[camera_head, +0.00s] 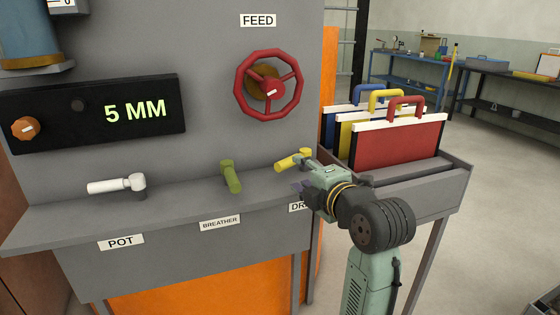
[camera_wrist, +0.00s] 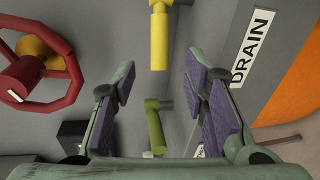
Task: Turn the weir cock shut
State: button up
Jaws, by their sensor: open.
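No label reading WEIR shows in either view. Three lever cocks sit on the grey shelf. The yellow cock (camera_head: 291,159) above the DRAIN label has its handle lying sideways, pointing left. The green cock (camera_head: 232,177) above BREATHER has its handle pointing towards the front. The white cock (camera_head: 115,185) above POT has its handle pointing left. My gripper (camera_head: 303,186) is open and empty, close beside the yellow cock. In the wrist view, the yellow handle (camera_wrist: 159,38) lies just beyond the open fingertips (camera_wrist: 160,85), with the green handle (camera_wrist: 154,128) farther off between the fingers.
A red FEED handwheel (camera_head: 267,86) is on the panel above. A black display (camera_head: 98,113) reads 5 MM. A grey rack (camera_head: 455,180) holding boards with red, yellow and blue handles stands close to the right of my arm. Open floor lies farther right.

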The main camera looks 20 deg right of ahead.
aim_at(288, 166)
jog(key=w, duration=0.3)
jog(key=w+f+p, duration=0.1)
jog(key=w, duration=0.5)
jog(key=shift+a+f+p, duration=0.35)
jog(key=shift+a+p, duration=0.05)
jog(key=shift+c, duration=0.2)
grip_shut()
